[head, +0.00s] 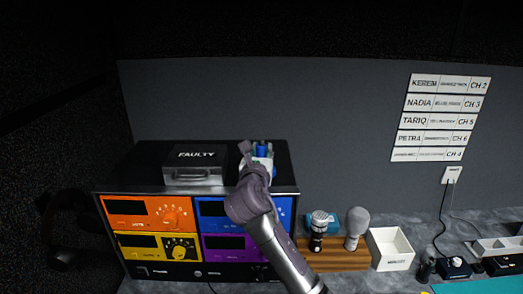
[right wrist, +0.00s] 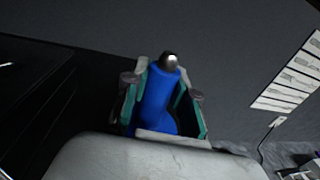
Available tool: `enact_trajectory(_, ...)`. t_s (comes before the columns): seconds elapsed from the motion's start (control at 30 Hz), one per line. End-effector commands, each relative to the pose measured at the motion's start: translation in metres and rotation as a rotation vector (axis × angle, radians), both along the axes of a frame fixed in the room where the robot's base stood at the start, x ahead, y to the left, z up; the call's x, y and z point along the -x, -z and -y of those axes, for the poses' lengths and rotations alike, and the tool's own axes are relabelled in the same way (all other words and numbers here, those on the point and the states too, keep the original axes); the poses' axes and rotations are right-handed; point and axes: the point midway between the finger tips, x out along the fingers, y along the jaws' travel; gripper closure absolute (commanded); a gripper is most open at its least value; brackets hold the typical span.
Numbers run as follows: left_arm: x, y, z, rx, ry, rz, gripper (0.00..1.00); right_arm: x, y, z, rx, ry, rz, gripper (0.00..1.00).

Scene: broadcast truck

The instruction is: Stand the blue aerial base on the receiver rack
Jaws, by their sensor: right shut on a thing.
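The blue aerial base (right wrist: 157,98) is between the fingers of my right gripper (right wrist: 160,95) in the right wrist view, with a silver tip at its top. In the head view the right gripper (head: 257,156) is shut on the blue aerial base (head: 262,149) over the right part of the receiver rack's top. The receiver rack (head: 137,162) is a black case with orange, blue, yellow and purple units in its front. I cannot tell whether the base touches the rack top. The left gripper is not in view.
A grey box marked FAULTY (head: 195,176) sits on the rack top, left of the right gripper. To the right are a wooden board (head: 340,262) with two microphones, a white bin (head: 391,248), and cabled devices. A name board (head: 440,117) hangs on the wall.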

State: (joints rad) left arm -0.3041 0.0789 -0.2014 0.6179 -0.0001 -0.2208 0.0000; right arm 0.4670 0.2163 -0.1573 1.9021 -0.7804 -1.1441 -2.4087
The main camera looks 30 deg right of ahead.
Motion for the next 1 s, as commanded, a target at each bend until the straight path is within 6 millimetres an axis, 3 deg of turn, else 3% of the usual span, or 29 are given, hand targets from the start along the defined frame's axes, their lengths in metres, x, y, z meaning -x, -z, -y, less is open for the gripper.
enact_trajectory(0.13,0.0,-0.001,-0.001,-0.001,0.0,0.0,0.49,0.0,0.001,0.0,0.002,0.0,0.001,1.0)
enact_trajectory(0.17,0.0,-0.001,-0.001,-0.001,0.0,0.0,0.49,0.0,0.002,0.0,0.001,0.0,-0.001,0.69)
enact_trajectory(0.3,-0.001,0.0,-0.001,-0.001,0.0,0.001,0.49,0.0,0.002,0.0,0.0,0.0,-0.001,0.49)
enact_trajectory(0.67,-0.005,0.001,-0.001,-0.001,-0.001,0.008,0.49,0.002,0.0,-0.002,-0.001,-0.002,0.002,0.49)
enact_trajectory(1.0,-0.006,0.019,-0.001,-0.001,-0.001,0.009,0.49,0.052,0.002,-0.043,-0.003,-0.004,0.003,0.49)
